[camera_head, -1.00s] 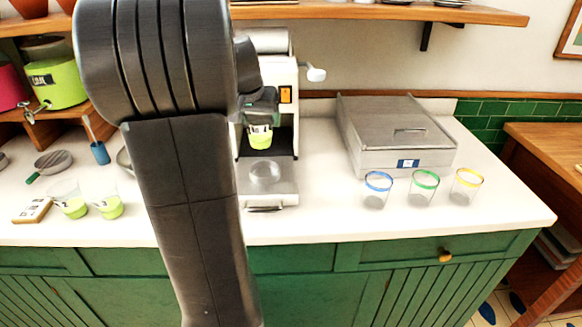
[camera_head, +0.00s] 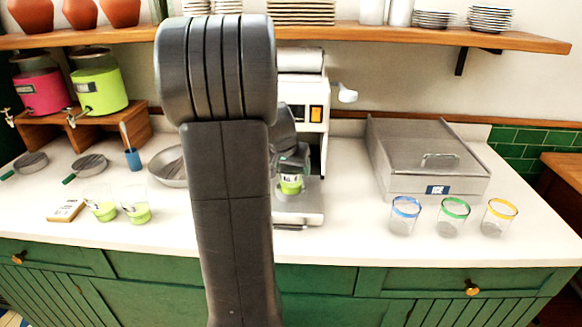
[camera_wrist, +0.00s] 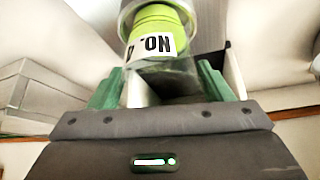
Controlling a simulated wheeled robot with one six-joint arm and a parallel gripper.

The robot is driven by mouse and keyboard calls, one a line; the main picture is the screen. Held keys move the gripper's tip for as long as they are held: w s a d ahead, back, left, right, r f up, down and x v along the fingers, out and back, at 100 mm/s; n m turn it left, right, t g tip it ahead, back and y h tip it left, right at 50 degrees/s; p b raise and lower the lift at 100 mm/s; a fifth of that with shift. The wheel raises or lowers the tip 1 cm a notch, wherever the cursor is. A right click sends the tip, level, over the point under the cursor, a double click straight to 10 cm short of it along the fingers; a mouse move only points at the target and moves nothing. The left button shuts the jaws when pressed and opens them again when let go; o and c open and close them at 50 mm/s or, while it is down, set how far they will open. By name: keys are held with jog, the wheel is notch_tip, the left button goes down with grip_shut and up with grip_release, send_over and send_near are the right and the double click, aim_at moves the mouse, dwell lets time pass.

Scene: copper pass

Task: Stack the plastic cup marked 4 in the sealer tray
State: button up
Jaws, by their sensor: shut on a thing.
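My gripper (camera_head: 290,162) is shut on a clear plastic cup (camera_head: 291,184) with green content and a white label. In the wrist view the cup (camera_wrist: 155,45) is between my green fingers (camera_wrist: 160,88); its label reads "NO." and the number is cut off. The sealer (camera_head: 305,100) is a white machine at the back of the counter. Its grey sealer tray (camera_head: 300,216) juts out at the front. The cup is low over the tray, seemingly upright; whether it touches is unclear. My arm hides the left part of the sealer.
Two cups with green content (camera_head: 103,211) (camera_head: 137,214) stand at left beside a small card block (camera_head: 66,210). A metal box (camera_head: 425,165) and three empty rimmed glasses (camera_head: 453,217) stand at right. A wooden shelf (camera_head: 400,33) runs above. Counter between the tray and the glasses is clear.

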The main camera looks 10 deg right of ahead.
jog(key=shift+f+b, duration=0.4)
jog(key=shift+b, duration=0.05)
jog(key=o, duration=1)
jog(key=shift+r, duration=0.1)
jog(key=shift+r+p, duration=0.55)
jog(key=shift+p, duration=0.15)
jog(key=b+v, duration=0.1)
jog(key=v, duration=1)
jog(key=shift+s+r, duration=0.2)
jog(key=shift+r, duration=0.05)
jog(key=shift+a, duration=0.15)
